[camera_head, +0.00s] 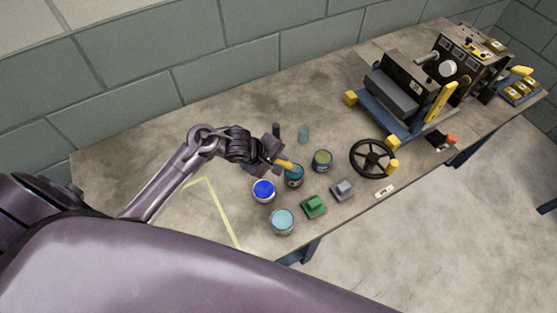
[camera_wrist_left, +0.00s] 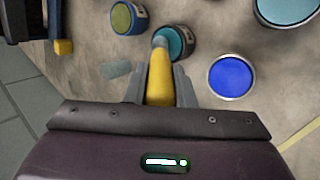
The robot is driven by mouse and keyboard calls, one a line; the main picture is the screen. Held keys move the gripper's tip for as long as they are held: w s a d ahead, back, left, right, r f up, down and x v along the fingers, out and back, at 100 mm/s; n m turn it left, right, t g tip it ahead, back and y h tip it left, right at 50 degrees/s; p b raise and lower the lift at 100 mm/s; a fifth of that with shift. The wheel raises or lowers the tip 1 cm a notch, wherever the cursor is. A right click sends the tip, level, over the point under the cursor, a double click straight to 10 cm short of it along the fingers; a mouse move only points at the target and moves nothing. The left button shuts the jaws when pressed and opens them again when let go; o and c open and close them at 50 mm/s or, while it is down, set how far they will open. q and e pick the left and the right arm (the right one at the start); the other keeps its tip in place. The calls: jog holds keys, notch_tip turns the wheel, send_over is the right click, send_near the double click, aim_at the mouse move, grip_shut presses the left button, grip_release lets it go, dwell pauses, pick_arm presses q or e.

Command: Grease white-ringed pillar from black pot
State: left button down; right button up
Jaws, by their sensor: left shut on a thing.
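My left gripper (camera_head: 275,158) is shut on the yellow handle of a brush (camera_wrist_left: 159,78). The brush's pale head reaches the opening of a dark pot (camera_head: 295,181) with teal contents, which also shows in the wrist view (camera_wrist_left: 177,42). I cannot tell how deep the bristles sit. The yellow handle also shows in the head view (camera_head: 286,165). A press-like mould machine (camera_head: 395,90) with a blue base and yellow parts stands at the right; a white ring on a pillar cannot be made out. My right gripper is out of view.
Near the dark pot stand a pot with blue contents (camera_head: 264,191), an olive one (camera_head: 322,160) and a light-blue one (camera_head: 282,221). A green block (camera_head: 313,206), a grey block (camera_head: 342,189) and a black handwheel (camera_head: 373,158) lie towards the front edge.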

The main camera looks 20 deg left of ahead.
pick_arm(q)
jog(key=shift+s+f+p, duration=0.2)
jog(key=shift+f+p, duration=0.05)
jog(key=shift+p, duration=0.25)
dwell(1.8)
notch_tip(320, 180, up, 7)
jog(key=p, duration=1)
jog(key=shift+w+r, duration=0.15)
jog(key=shift+r, duration=0.05)
jog(key=shift+w, duration=0.1)
dwell(0.6)
